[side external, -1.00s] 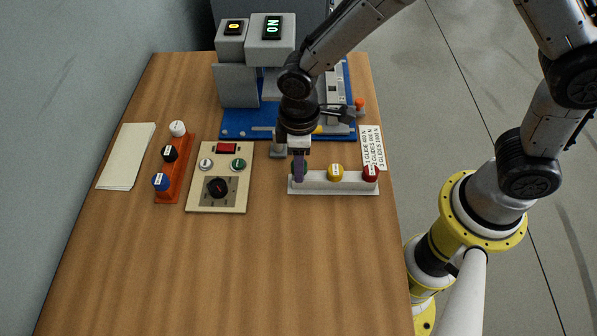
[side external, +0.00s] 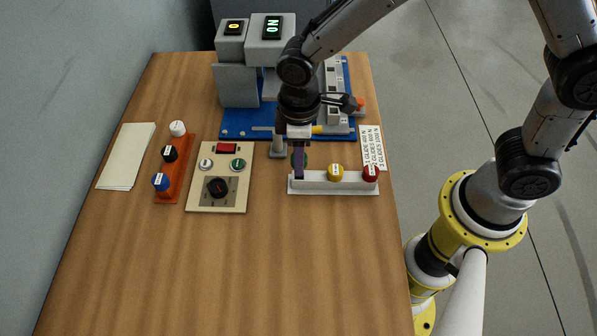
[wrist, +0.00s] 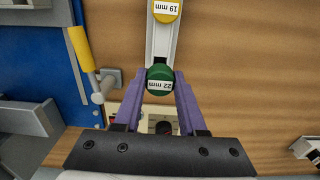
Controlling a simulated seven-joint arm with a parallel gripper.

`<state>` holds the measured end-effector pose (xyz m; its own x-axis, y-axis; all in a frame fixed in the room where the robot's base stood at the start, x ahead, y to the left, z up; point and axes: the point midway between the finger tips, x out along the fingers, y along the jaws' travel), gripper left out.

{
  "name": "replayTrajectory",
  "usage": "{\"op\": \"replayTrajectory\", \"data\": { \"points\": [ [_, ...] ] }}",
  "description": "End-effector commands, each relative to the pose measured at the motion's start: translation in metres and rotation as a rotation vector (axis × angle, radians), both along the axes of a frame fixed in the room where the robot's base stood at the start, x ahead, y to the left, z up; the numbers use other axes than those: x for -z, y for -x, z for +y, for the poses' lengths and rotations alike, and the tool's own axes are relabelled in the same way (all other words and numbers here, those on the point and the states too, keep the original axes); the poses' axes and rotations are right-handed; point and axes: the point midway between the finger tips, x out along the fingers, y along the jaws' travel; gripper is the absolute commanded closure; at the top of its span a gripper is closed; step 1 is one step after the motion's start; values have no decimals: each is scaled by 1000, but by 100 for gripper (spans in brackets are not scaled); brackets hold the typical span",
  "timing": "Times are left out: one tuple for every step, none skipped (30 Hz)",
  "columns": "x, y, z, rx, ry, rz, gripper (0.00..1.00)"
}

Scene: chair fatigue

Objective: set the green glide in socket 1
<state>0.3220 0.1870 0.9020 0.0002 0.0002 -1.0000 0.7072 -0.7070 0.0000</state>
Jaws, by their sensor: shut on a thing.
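The green glide (wrist: 159,79), labelled "22 mm", sits between the purple fingers of my gripper (wrist: 160,86) in the wrist view. My gripper (side external: 299,170) is shut on it over the left end of the white rack (side external: 322,187). In the side view the green glide (side external: 304,159) is partly hidden behind a finger and appears slightly above the rack. The blue fixture base (side external: 232,124) stands behind, partly covered by my arm. I cannot make out which spot is socket 1.
The rack holds a yellow glide (side external: 336,172) and a red glide (side external: 371,173). A control panel (side external: 235,200) with a black dial and an orange rack (side external: 171,183) with three knobs stand left. A yellow-handled lever (wrist: 82,50) is near my gripper. The front table is clear.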

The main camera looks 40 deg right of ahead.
Motion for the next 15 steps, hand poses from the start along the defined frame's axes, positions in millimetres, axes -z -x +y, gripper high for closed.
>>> {"op": "replayTrajectory", "data": {
  "points": [
    [0,0,0,0,0,0,100],
    [0,0,0,0,0,0,100],
    [0,0,0,0,0,0,100],
    [-1,0,0,0,-1,-1,100],
    [-2,0,0,0,-1,-1,100],
    [-4,0,0,0,-1,-1,100],
    [-5,0,0,0,-1,-1,100],
    [-8,-1,0,0,-1,-2,100],
    [-11,-1,0,0,-1,-3,100],
    [-13,-1,0,0,-2,-4,100],
    [-15,-1,0,0,-1,-3,100],
    [-18,0,0,0,-1,-2,100],
    [-20,0,0,0,-1,-2,100],
    [-22,0,0,0,-1,-2,100],
    [-25,-1,0,0,-1,-2,100]
  ]
}}
